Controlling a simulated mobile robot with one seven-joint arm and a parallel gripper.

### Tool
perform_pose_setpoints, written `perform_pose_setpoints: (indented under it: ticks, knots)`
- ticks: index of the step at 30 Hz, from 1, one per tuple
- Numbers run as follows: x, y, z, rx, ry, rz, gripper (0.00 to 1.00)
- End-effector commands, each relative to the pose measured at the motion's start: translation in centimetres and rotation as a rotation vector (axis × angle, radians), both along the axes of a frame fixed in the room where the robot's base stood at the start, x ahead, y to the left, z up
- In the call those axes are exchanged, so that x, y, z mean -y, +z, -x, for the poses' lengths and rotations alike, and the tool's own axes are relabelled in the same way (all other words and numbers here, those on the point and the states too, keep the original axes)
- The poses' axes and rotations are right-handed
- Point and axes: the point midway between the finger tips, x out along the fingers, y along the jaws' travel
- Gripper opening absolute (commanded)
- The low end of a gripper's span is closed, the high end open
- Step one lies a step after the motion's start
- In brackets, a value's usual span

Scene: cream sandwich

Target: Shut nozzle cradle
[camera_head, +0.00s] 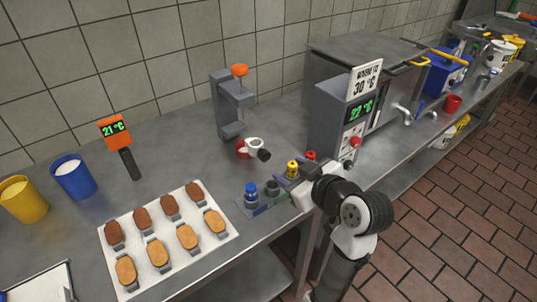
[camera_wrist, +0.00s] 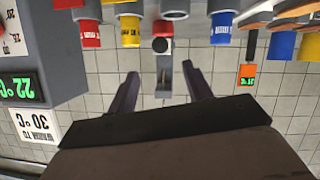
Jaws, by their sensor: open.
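A grey stand (camera_head: 228,103) with an orange knob stands on the counter near the wall. At its foot is a small red part with a white ring and a black knob (camera_head: 263,155), likely the nozzle cradle; whether it is open or shut I cannot tell. In the wrist view, which is upside down, the black knob (camera_wrist: 160,45) shows between my fingers, with the stand (camera_wrist: 164,80) behind. My gripper (camera_wrist: 160,70) is open and empty. In the head view my gripper (camera_head: 287,181) is above the nozzle rack, right of and nearer than the cradle.
The rack (camera_head: 262,211) at the counter's front holds a blue (camera_head: 251,192), a grey (camera_head: 272,187), a yellow (camera_head: 292,168) and a red nozzle (camera_head: 310,156). A warming machine (camera_head: 335,120) stands right. A tray (camera_head: 172,262) of biscuits lies left.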

Motion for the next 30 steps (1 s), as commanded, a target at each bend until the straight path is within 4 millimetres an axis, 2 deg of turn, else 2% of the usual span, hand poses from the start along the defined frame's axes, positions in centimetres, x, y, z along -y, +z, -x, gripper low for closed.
perform_pose_setpoints:
  ticks: [9, 15, 21, 29, 30]
  knots:
    - [-3.5, -2.4, -5.5, -0.003, 0.004, -0.001, 0.50]
    - [-4.9, -3.6, -7.8, -0.002, 0.002, -0.001, 0.50]
    - [-5.4, -4.1, -8.8, 0.001, 0.001, 0.000, 0.50]
    - [-5.4, -4.1, -8.8, 0.001, 0.001, 0.000, 0.50]
    - [-5.4, -4.1, -8.8, 0.001, 0.001, 0.000, 0.45]
